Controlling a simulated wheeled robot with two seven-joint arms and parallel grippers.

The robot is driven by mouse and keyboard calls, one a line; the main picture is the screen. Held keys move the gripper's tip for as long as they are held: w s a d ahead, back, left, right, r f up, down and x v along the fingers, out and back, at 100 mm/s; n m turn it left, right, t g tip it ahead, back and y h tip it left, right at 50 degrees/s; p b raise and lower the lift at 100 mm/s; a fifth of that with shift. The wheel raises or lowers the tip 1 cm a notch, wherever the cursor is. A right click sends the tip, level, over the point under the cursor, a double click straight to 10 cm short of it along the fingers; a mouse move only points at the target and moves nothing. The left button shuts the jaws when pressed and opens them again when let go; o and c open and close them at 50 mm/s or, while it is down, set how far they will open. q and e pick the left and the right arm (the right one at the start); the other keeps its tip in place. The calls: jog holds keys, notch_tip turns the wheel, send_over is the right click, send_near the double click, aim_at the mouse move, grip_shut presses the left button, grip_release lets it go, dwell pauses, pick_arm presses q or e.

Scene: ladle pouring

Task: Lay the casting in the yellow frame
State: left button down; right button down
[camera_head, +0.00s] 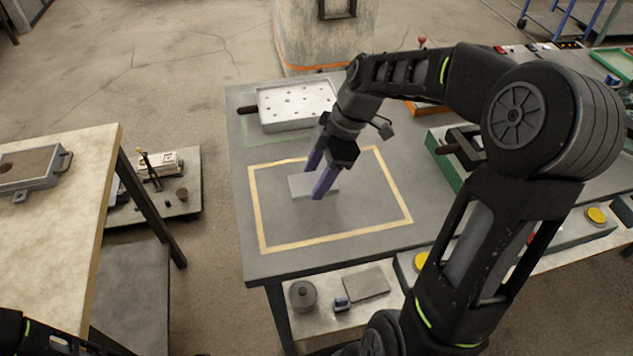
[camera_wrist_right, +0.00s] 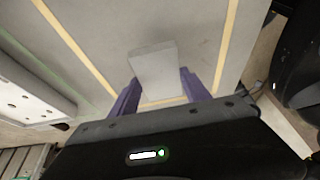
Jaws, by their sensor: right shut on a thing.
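The casting (camera_head: 298,186) is a light grey flat block. My right gripper (camera_head: 313,184) is shut on it, with one purple finger on each side. In the right wrist view the casting (camera_wrist_right: 155,68) shows between the purple fingers. The yellow frame (camera_head: 337,236) is a rectangle of thin yellow strips on the grey table. The casting is over the area inside the frame, towards its far left part, clear of the strips in the picture. I cannot tell whether its underside touches the table. My left gripper is out of view.
A white tray (camera_head: 292,106) with small holes and dark handles stands at the table's back left. A green-edged fixture (camera_head: 440,165) is to the right, partly behind my arm. The front and right of the framed area are bare. A shelf (camera_head: 328,306) below holds small items.

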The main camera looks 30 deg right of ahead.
jog(key=shift+f, duration=1.25)
jog(key=shift+f, duration=0.1)
jog(key=c, duration=0.5)
grip_release()
jog(key=v, duration=1.2)
